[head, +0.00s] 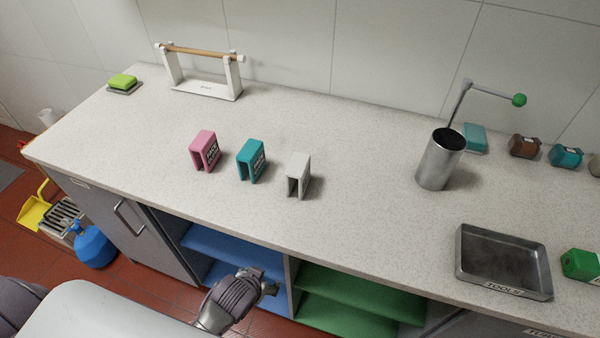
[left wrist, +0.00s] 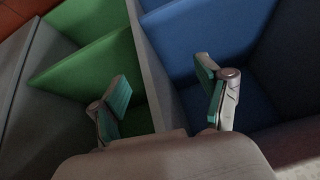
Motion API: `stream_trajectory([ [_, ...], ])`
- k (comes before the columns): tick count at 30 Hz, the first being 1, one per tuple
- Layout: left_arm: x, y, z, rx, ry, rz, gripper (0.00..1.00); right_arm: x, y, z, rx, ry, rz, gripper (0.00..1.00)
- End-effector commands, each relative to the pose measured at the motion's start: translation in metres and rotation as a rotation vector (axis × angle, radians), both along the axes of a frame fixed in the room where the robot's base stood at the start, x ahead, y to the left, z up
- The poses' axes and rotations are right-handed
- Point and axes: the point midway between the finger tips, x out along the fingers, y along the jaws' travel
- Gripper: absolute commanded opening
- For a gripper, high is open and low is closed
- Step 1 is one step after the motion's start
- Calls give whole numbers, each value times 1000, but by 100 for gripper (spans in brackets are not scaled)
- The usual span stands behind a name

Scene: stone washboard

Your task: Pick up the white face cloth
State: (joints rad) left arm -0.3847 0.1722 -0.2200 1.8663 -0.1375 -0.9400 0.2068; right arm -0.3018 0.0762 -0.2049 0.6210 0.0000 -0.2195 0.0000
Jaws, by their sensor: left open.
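The white face cloth (head: 299,175) stands on the counter as a folded, upside-down U shape, to the right of two similar folded cloths. It is not in the left wrist view. My left gripper (head: 268,285) is below and in front of the counter's front edge, near the divider between the blue and green shelves. It is well apart from the white cloth. In the left wrist view the left gripper (left wrist: 163,82) has its two fingers spread with nothing between them. My right gripper is not in view.
A pink cloth (head: 204,150) and a teal cloth (head: 251,160) stand left of the white one. A metal cylinder (head: 437,165) and a tools tray (head: 503,262) are to the right. A towel-bar stand (head: 207,92) is at the back. The counter in front of the cloths is clear.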

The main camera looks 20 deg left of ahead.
Motion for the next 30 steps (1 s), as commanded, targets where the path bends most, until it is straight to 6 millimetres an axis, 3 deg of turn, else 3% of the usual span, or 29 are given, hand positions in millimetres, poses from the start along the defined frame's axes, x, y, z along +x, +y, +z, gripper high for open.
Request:
stream_trajectory([
  [1,7,-1,32,-2,-39,8,76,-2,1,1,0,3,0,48],
  [3,12,-2,69,-8,-80,26,76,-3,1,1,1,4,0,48],
  [10,13,-2,158,-27,-184,69,76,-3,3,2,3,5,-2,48],
  [12,48,-7,185,-43,-345,77,76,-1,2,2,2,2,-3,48],
  [15,78,-16,215,-79,-504,73,76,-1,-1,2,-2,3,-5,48],
  [22,113,-33,253,-145,-709,29,76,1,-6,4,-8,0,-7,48],
  [30,160,-37,245,-151,-725,25,76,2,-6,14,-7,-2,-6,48],
])
